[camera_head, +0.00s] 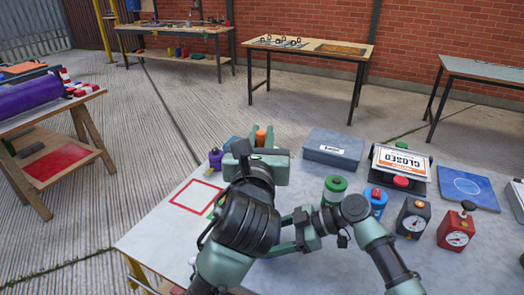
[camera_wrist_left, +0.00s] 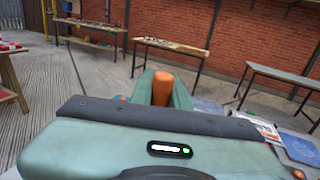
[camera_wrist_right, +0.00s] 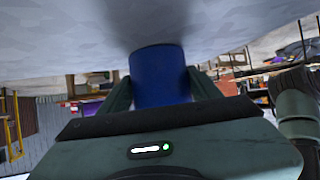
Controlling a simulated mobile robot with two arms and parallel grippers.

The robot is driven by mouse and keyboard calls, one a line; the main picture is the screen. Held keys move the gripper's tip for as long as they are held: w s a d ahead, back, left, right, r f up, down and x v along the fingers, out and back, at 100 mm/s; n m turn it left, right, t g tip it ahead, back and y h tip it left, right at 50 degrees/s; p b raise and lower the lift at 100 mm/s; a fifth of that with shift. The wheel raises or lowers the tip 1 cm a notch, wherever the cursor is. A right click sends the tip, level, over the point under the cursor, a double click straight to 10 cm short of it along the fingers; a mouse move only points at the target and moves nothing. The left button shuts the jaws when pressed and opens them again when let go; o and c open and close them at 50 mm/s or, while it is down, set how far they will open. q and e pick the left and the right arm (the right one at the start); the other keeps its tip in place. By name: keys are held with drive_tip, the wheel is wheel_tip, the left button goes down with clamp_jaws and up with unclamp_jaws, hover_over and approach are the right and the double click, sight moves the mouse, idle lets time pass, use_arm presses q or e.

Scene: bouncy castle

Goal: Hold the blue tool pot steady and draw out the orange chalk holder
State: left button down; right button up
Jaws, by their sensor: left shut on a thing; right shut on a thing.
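The orange chalk holder (camera_head: 260,137) shows its rounded top above my left gripper (camera_head: 262,150). In the left wrist view the orange chalk holder (camera_wrist_left: 162,88) sits between the two green fingers, which are shut on it. Its lower end is hidden. The blue tool pot (camera_wrist_right: 160,75) is between the fingers of my right gripper (camera_wrist_right: 162,92), which are shut on it, with the tabletop close by its base. In the head view my left arm hides the pot. I cannot tell whether the holder's lower end is inside the pot.
On the table a red square outline (camera_head: 196,196) and a purple item (camera_head: 215,158) lie left.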

drive_tip(key=o, duration=1.1)
drive_tip(key=shift+c, duration=0.2)
